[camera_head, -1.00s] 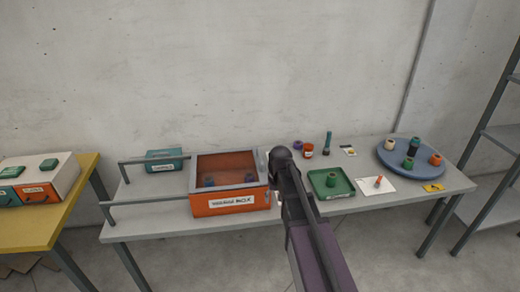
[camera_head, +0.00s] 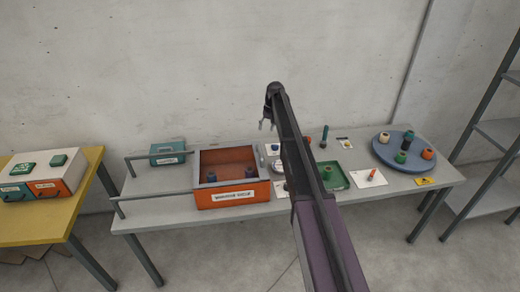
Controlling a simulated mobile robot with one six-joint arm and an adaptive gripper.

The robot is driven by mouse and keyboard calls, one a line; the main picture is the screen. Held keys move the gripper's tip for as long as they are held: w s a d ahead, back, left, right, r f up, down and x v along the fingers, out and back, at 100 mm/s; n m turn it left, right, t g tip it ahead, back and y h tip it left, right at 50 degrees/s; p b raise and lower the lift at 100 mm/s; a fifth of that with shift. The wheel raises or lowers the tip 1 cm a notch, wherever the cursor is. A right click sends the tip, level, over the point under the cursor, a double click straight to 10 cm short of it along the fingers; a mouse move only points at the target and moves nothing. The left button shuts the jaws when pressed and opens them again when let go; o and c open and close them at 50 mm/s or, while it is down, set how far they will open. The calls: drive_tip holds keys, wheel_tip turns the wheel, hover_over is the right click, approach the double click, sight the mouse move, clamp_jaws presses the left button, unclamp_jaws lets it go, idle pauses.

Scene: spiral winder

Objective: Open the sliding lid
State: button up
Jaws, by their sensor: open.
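The orange box (camera_head: 232,196) stands on the grey table, with a white label on its front. A grey bar (camera_head: 231,183), perhaps part of the sliding lid, runs along its front top edge. The brown inside and two dark spools (camera_head: 250,172) show through the top. I cannot tell whether a clear lid panel covers them. Two grey rails (camera_head: 158,193) run left from the box. My gripper (camera_head: 266,125) is open and empty, raised above the table, up and right of the box in the picture. It touches nothing visible.
To the right are a green tray (camera_head: 335,179), white cards and a blue round plate (camera_head: 404,150) with several spools. My arm hides part of the table's middle. A yellow table (camera_head: 50,225) stands left, a shelf (camera_head: 490,150) right.

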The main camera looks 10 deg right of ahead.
sight(260, 151)
drive_tip(key=shift+f, duration=0.15)
drive_tip(key=a+f+b, duration=0.1)
drive_tip(key=f+b, duration=0.8)
drive_tip(key=a+f+b, duration=0.1)
drive_tip(key=f+b, duration=0.3)
drive_tip(key=shift+a+f, duration=0.15)
drive_tip(key=shift+a, duration=0.2)
idle(0.6)
drive_tip(key=shift+b, duration=0.3)
clamp_jaws()
